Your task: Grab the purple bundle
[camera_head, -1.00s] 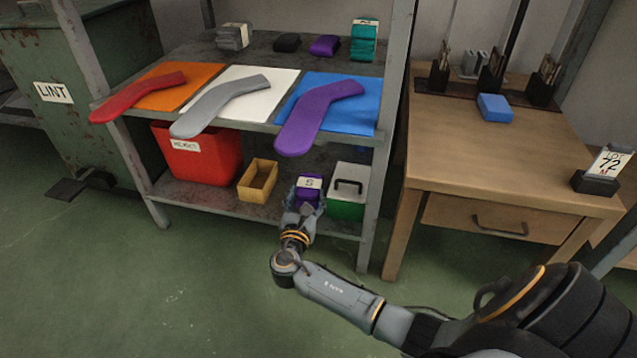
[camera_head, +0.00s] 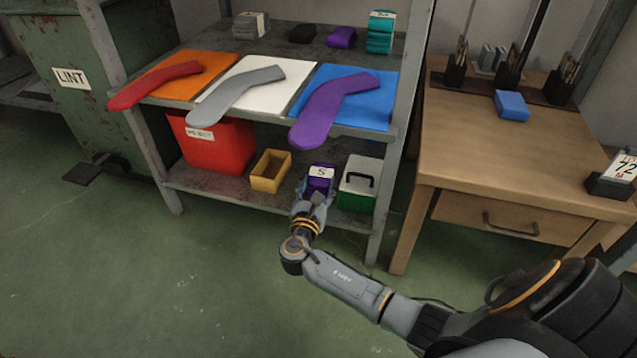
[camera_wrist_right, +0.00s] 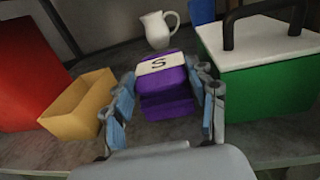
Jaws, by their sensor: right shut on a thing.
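The purple bundle (camera_head: 318,180) is a folded stack with a white band marked S, at the lower shelf of the rack. In the right wrist view the bundle (camera_wrist_right: 165,90) sits upright between the two fingers. My right gripper (camera_head: 313,187) is shut on it, with one finger (camera_wrist_right: 122,100) on its left side and the other on its right. The bundle's underside is hidden, so I cannot tell if it touches the shelf. My left gripper is not in view.
A yellow box (camera_head: 269,178) stands left of the bundle, and a green box with a white lid (camera_head: 357,188) stands close on its right. A white jug (camera_wrist_right: 157,30) is behind. The upper shelf's board edge (camera_head: 250,120) overhangs above.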

